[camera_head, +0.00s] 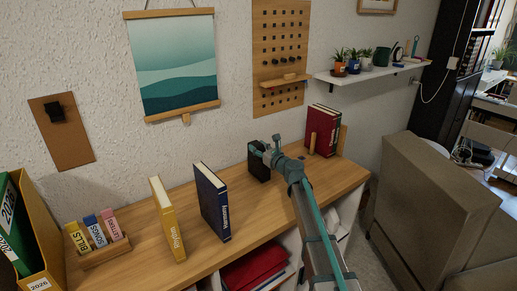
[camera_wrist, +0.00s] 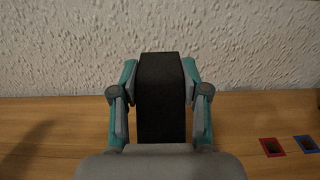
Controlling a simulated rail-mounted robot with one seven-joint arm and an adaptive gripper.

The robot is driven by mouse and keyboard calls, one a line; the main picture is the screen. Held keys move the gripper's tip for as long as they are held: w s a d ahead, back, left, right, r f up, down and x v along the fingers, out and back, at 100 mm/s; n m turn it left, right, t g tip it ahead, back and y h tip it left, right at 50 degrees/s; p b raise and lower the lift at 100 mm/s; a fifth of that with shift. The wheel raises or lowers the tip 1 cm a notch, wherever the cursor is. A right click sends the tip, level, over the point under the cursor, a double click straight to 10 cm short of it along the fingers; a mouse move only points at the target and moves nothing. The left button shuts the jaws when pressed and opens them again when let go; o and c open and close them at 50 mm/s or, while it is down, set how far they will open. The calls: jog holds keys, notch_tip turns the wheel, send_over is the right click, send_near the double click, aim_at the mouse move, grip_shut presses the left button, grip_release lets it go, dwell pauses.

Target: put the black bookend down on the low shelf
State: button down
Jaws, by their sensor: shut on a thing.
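The black bookend (camera_wrist: 161,98) stands upright between the fingers of my gripper (camera_wrist: 160,105) in the wrist view. The fingers press on its left and right sides. In the head view the black bookend (camera_head: 259,162) is at the back of the wooden top of the low shelf (camera_head: 282,200), near the wall, with my gripper (camera_head: 264,151) at its upper right. I cannot tell whether its base touches the wood. The low shelf's top also shows in the wrist view (camera_wrist: 50,125).
A blue book (camera_head: 213,203) and a yellow book (camera_head: 167,219) stand to the left. Red books (camera_head: 322,130) stand in a wooden holder to the right. A small rack of labelled tabs (camera_head: 103,251) sits far left. Red and blue squares (camera_wrist: 271,147) mark the wood at right.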

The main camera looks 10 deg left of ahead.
jog(key=shift+f, duration=0.1)
jog(key=shift+f, duration=0.25)
jog(key=c, duration=0.6)
grip_release()
jog(key=shift+s+d+r, duration=0.1)
jog(key=shift+r, duration=0.25)
jog(key=b+v, duration=0.2)
jog(key=v, duration=0.9)
jog(key=shift+s+d, duration=0.3)
